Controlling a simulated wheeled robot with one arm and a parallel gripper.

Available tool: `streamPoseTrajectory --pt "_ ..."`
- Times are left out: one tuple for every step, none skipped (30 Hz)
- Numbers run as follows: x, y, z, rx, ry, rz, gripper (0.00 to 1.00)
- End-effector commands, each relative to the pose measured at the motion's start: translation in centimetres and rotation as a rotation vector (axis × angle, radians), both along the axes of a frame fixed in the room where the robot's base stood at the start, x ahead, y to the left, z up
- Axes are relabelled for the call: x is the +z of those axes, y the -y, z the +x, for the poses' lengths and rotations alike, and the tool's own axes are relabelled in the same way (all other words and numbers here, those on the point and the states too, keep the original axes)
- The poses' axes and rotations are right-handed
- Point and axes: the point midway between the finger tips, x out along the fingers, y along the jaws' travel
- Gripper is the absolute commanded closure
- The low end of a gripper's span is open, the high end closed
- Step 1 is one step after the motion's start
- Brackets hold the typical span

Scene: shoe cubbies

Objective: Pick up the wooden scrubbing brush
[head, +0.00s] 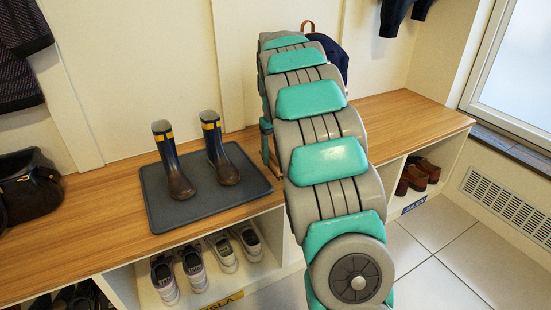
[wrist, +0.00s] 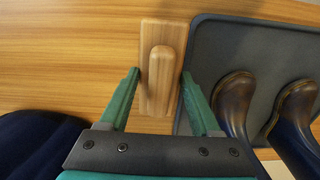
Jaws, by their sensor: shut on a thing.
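The wooden scrubbing brush (wrist: 163,62) is a light wooden block with a raised, rounded grip along its middle. It lies upright in the picture in the wrist view, over the wooden bench top and beside the boot tray. My gripper (wrist: 160,75) has its two green fingers on either side of the brush's grip and is shut on it. Whether the brush rests on the bench or is raised is hard to tell. In the head view my arm hides most of the gripper and brush.
The dark boot tray (head: 205,212) holds a pair of navy boots (head: 219,150), close right of the brush in the wrist view. A dark blue bag (head: 328,52) stands behind my arm. A black bag (head: 28,188) sits at left. Shoes fill cubbies below the bench (head: 110,205).

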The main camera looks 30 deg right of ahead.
Motion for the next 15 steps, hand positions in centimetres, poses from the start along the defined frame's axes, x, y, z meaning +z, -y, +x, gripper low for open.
streamPoseTrajectory --pt "0.5 0.0 0.1 0.001 0.002 -0.001 0.98" --pt "0.8 0.0 0.1 0.0 0.003 -0.001 0.98" --pt "1.2 0.0 0.1 0.0 0.003 -0.002 0.98" --pt "1.5 0.1 0.1 0.001 0.004 -0.002 0.98" --pt "1.4 0.0 -0.2 0.0 0.002 -0.002 0.98" --pt "1.4 0.0 -0.5 -0.001 0.001 -0.002 0.98" --pt "1.4 0.0 -0.7 -0.001 0.001 -0.002 0.98" --pt "1.4 0.0 -0.9 0.0 0.001 -0.002 0.98" --pt "1.5 0.0 -1.2 0.0 0.001 -0.002 0.98" --pt "1.5 0.0 -1.5 0.0 0.001 -0.002 0.98" --pt "1.6 0.0 -1.7 0.001 0.001 -0.002 0.98" --pt "1.6 -0.1 -2.1 0.001 0.0 -0.002 0.98" --pt "1.6 -0.1 -2.4 0.001 0.0 -0.002 0.98" --pt "1.6 -0.1 -2.7 0.001 0.0 -0.002 0.98" --pt "1.7 -0.1 -3.1 0.001 0.002 -0.002 0.98"
